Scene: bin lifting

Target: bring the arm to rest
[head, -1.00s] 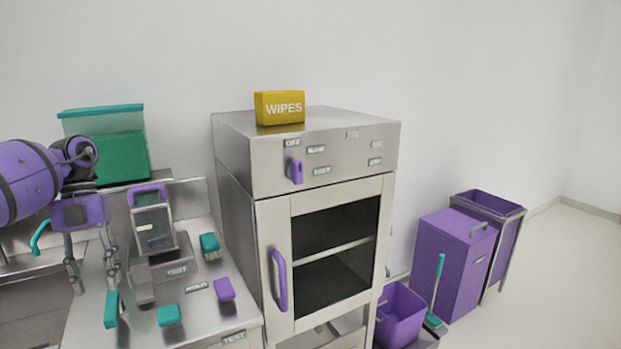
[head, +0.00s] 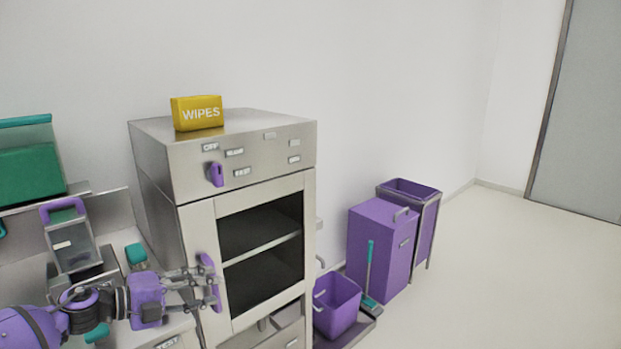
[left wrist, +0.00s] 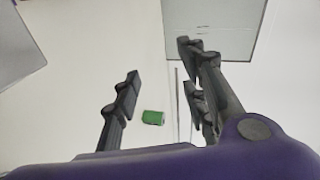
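My left arm comes in from the lower left of the head view. Its gripper (head: 217,289) points right, in front of the lower part of the steel cabinet's (head: 230,155) door handle (head: 208,264) and partly covering it. I cannot tell how much space lies between them. The left wrist view shows the fingers (left wrist: 160,62) spread apart with nothing between them. My right gripper is in neither view.
A yellow wipes box (head: 197,113) sits on the cabinet. A purple bucket (head: 336,304) and purple bins (head: 380,250) stand to its right, with open floor (head: 500,290) beyond. A small green object (left wrist: 153,117) shows in the wrist view.

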